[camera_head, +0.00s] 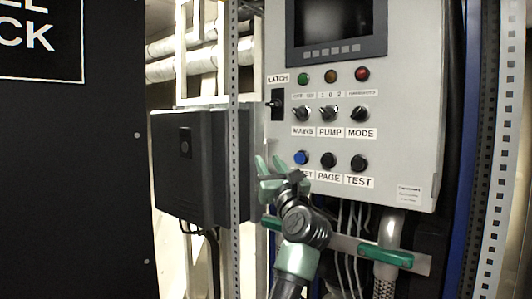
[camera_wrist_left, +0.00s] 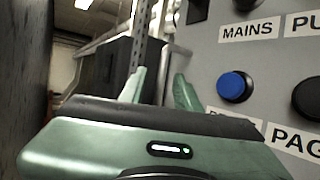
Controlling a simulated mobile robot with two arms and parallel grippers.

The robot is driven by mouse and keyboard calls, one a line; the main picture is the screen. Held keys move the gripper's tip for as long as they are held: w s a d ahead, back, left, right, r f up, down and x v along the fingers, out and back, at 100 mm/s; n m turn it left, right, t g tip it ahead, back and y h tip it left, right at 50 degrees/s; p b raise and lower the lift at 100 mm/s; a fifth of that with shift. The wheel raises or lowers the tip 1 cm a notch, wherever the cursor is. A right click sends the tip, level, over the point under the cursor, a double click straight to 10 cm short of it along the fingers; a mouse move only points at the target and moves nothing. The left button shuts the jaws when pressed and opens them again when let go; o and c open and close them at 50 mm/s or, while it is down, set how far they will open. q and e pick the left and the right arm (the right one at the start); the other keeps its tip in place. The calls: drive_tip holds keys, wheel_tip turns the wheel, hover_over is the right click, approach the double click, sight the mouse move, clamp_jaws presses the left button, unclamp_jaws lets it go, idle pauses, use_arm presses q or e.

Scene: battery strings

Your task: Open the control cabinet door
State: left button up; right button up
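The control cabinet (camera_head: 405,150) is a light grey box with a screen, lamps and labelled knobs on its front. Its door looks shut. A black latch (camera_head: 277,106) with a small lever sits at the left edge, under the LATCH label. My left gripper (camera_head: 268,168) is below the latch, beside the blue button, in front of the cabinet's lower left part. The blue button (camera_wrist_left: 235,87) is close to the right finger there. My right gripper is not in view.
A perforated metal upright (camera_head: 234,150) stands just left of the cabinet. A dark grey box (camera_head: 186,165) is behind it. A black panel (camera_head: 70,180) fills the left. Cables and a braided hose (camera_head: 385,285) hang below, near a grey bar with a green end (camera_head: 395,258).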

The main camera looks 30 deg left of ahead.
sight(267, 159)
use_arm(q)
drive_tip(key=shift+p+x, duration=0.5)
drive_tip(key=shift+x, duration=1.35)
drive_tip(key=shift+w+f, duration=0.1)
drive_tip(key=shift+f, duration=0.05)
clamp_jaws()
